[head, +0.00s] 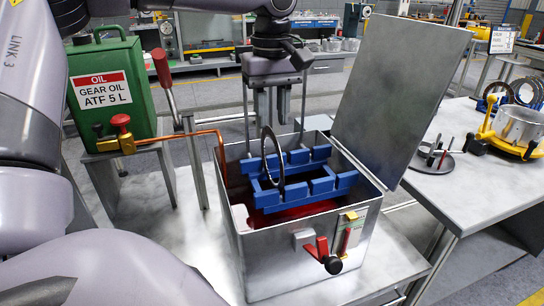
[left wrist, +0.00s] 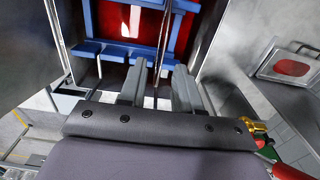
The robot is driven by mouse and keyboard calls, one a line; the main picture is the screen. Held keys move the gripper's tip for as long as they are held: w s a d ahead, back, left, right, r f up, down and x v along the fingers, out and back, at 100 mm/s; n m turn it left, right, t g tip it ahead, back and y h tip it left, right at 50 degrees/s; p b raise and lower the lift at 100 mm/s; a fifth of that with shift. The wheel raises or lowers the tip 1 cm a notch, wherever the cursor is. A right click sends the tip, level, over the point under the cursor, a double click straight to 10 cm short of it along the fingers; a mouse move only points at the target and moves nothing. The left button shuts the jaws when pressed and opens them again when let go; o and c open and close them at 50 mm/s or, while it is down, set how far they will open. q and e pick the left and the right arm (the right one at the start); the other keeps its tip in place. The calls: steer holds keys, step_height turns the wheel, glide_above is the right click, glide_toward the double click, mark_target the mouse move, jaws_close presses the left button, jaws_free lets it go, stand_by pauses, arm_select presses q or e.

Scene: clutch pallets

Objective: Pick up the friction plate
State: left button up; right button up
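The friction plate (head: 281,170) is a thin dark ring standing upright in a blue rack (head: 323,186) inside an open metal tank (head: 310,224). In the left wrist view the plate (left wrist: 162,48) shows nearly edge-on, beyond the gap between the fingers. My left gripper (head: 273,114) points down over the rack, its fingers apart, just above the plate's top edge. In the left wrist view the open left gripper (left wrist: 159,76) has nothing clearly held between its fingers. I cannot tell whether the fingertips touch the plate. My right gripper is not in view.
The tank lid (head: 391,92) stands open at the right. Thin upright rods rise from the rack beside my gripper. Red liquid (head: 300,210) lies below the rack. A green oil can (head: 112,88) stands left. A side table (head: 480,185) at right bears parts.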

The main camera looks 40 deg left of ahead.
mark_target(272, 138)
arm_select(q)
step_height(272, 138, down, 6)
steer(key=shift+s+r+p, duration=0.1)
steer(key=shift+r+p, duration=0.1)
steer(key=shift+p, duration=0.2)
steer(key=shift+c, duration=0.3)
jaws_close()
steer(key=shift+r, duration=0.15)
